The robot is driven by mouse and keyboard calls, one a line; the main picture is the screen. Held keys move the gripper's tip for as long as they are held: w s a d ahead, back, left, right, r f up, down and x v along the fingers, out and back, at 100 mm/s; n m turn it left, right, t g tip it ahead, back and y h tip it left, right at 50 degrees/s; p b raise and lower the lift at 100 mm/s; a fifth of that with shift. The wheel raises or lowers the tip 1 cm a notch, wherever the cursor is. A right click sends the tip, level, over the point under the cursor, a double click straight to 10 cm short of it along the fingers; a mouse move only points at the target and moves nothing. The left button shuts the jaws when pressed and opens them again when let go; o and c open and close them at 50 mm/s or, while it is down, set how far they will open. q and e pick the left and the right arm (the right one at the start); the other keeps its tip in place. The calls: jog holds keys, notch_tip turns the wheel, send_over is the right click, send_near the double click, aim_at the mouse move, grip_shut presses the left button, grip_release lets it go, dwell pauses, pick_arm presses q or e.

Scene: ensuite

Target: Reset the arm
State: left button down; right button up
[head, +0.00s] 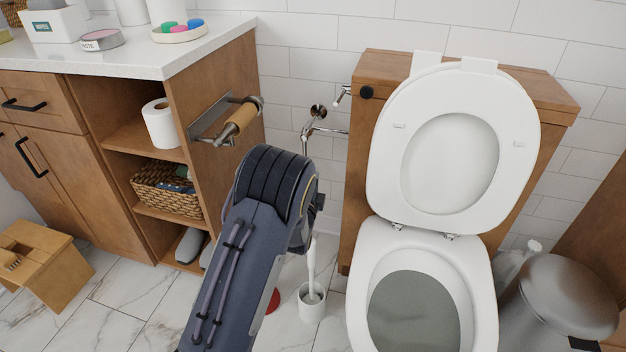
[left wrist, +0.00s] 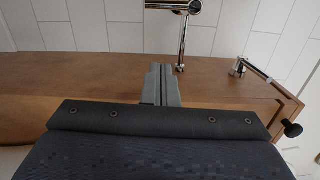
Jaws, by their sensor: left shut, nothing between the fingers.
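My left arm comes up from the bottom of the head view and bends at a dark joint in front of the gap between the vanity and the toilet. Its gripper is hidden there behind the arm. In the left wrist view my left gripper (left wrist: 161,72) shows with its two grey fingers together and nothing between them. It is in front of a brown wooden panel (left wrist: 85,68), with chrome pipework (left wrist: 183,40) just beyond; whether it touches the panel I cannot tell. My right arm and gripper are in neither view.
The toilet (head: 432,245) stands at right, lid and seat raised, before a wooden cistern box (head: 365,130). A toilet brush holder (head: 312,303) stands beside it. The wooden vanity (head: 205,90) has a paper holder (head: 228,120) projecting. A metal bin (head: 560,290) and wooden stool (head: 40,260) flank the area.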

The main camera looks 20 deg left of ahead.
pick_arm(q)
jog(key=shift+s, duration=0.6)
jog(key=s+a+r+n+g+h, duration=0.1)
jog(key=s+a+r+n+g, duration=0.15)
jog(key=s+n, duration=0.35)
jog(key=s+a+r+n+g+h, duration=0.1)
jog(key=s+r+n+g, duration=0.3)
jog(key=s+n, duration=0.2)
jog(key=s+d+r+n+g+h, duration=0.1)
jog(key=s+d+n+g+h, duration=0.15)
jog(key=s, duration=1.25)
jog(key=s+d+r+n+g+h, duration=0.1)
jog(key=s+d+n+g, duration=0.25)
jog(key=s, duration=1.15)
notch_tip(320, 180, up, 36)
jog(key=p, duration=3.5)
jog(key=shift+d+f+n+p, duration=0.15)
jog(key=shift+d+n+p, duration=0.1)
jog(key=shift+n+p, duration=0.15)
